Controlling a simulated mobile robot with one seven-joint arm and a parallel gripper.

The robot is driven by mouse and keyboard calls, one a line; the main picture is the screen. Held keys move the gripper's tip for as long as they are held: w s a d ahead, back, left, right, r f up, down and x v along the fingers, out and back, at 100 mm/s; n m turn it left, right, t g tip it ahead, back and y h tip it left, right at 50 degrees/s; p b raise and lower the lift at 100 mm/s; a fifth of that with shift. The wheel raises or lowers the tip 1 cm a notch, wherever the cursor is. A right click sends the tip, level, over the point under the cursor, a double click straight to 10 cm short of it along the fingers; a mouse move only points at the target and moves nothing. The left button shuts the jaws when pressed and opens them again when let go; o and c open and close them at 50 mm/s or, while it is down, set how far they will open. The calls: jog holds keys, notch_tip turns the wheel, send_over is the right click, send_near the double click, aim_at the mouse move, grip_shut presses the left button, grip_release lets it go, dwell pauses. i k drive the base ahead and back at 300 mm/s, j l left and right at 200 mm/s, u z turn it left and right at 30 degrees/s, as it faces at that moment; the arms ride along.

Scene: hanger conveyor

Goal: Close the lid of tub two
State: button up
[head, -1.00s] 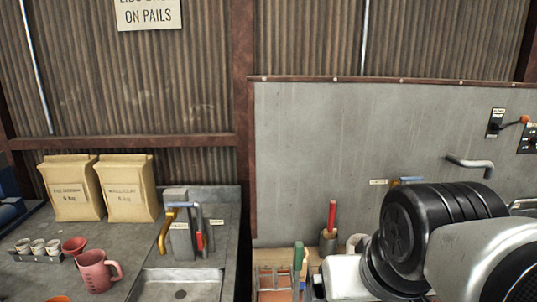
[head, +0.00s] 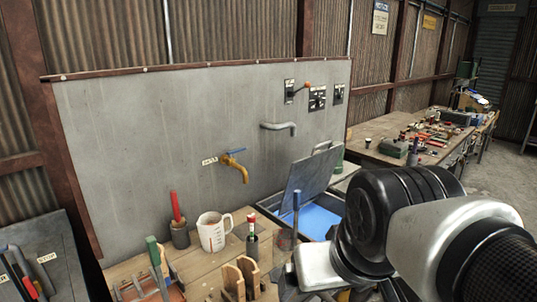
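A tub (head: 340,203) set at the foot of the grey wall panel holds bright blue liquid or lining. Its grey lid (head: 310,183) stands raised and tilted, with a handle at its upper edge. No number is readable on the tub, so I cannot tell whether it is tub two. My arm's black and silver links cover the area to the right and in front of the tub. My gripper's fingers are not in view.
A brass tap (head: 238,168), a grey spout (head: 278,127) and switches (head: 317,98) are on the wall panel. A cluttered workbench (head: 385,145) stands behind right.

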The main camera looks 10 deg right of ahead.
aim_at(311, 176)
jog(key=z, duration=0.4)
jog(key=l, duration=0.55)
jog(key=i+l, duration=0.1)
jog(key=l, duration=0.25)
jog(key=i+l, duration=0.15)
jog(key=l, duration=0.25)
jog(key=i+l+z, duration=0.1)
jog(key=l, duration=0.25)
jog(key=i, duration=1.05)
